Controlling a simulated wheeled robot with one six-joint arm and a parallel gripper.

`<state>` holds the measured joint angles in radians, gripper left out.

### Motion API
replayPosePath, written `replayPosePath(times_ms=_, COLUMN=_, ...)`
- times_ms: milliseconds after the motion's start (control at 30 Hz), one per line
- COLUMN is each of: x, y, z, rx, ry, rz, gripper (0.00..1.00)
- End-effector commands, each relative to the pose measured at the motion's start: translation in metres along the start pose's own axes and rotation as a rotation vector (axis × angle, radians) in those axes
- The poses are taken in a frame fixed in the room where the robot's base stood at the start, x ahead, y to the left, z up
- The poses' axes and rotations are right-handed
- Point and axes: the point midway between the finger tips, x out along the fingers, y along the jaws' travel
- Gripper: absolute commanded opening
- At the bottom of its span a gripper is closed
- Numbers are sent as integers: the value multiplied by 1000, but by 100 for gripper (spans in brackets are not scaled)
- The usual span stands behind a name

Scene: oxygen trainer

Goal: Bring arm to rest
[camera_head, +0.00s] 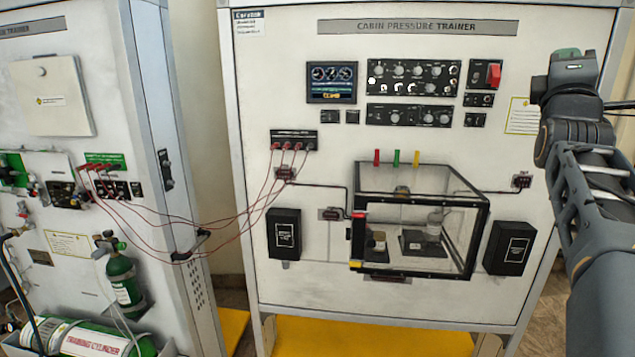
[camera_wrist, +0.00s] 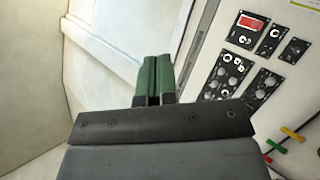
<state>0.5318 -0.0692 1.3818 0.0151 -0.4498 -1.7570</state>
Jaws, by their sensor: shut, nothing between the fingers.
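My arm rises along the right side of the head view, in front of the cabin pressure trainer panel (camera_head: 285,70). My gripper (camera_wrist: 157,78) shows in the wrist view with its two green fingers shut together and nothing between them. In the head view the gripper end (camera_head: 566,62) is near the panel's upper right edge, partly hidden by the wrist. A red switch cover (camera_head: 494,74) sits to the left of it on the panel; it also shows in the wrist view (camera_wrist: 250,21). I cannot tell whether the gripper touches the panel.
A clear chamber (camera_head: 470,230) with a black frame stands out from the lower panel. Green cylinders (camera_head: 122,280) stand and lie there. Plain wall (camera_wrist: 30,90) fills the wrist view's left.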

Motion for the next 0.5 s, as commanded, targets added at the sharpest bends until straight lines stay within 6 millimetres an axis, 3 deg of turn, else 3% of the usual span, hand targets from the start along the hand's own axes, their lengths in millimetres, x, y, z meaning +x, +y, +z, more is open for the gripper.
replayPosePath(times_ms=267, x=-3, y=-25, z=-5, rx=211, ry=12, rz=-123, gripper=0)
replayPosePath(times_ms=500, x=-29, y=-96, z=-20, rx=493, ry=-20, rz=-405, gripper=0)
